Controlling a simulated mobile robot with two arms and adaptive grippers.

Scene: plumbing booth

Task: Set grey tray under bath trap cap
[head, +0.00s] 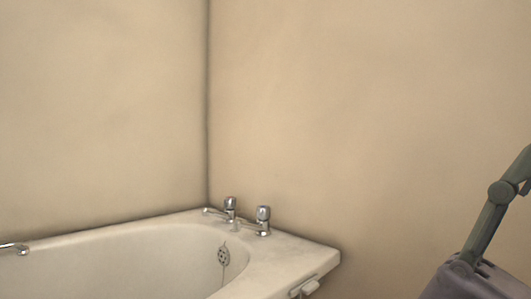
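The white bath (300,258) stands in the corner of the room, cut off by the bottom edge of the head view. No trap cap and no grey tray can be seen. Neither of my grippers is in view.
Two chrome taps (263,221) stand on the bath's far end, above a round overflow grille (224,256). A chrome grip (14,248) is on the left rim. A small pale fitting (305,287) is at the near corner. A jointed dark bar (485,228) rises from a purple-grey body (470,284) at right.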

